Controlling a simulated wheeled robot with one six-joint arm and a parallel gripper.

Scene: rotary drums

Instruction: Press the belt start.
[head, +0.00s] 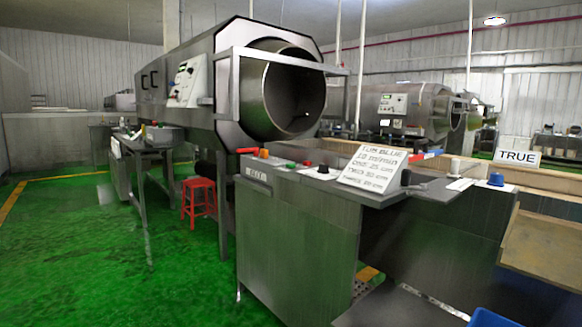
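A steel console (300,225) stands in the middle right, with several controls along its top. A green button (290,165) sits near its left end, with a small red one (308,163) and a white one (323,170) to its right. An orange-red knob (264,153) and a red handle (247,151) are at the far left end. A black knob (406,178) stands right of a handwritten sign (373,168). A blue control (496,179) sits farther right, below a "TRUE" sign. No readable label shows which control is the belt start. My gripper is not in view.
A large rotary drum (282,92) stands behind the console, and another (435,110) is farther back. A red stool (198,198) is left of the console. Wooden troughs (545,240) lie at right; something blue (490,319) is at the bottom edge. Green floor (90,240) is clear at left.

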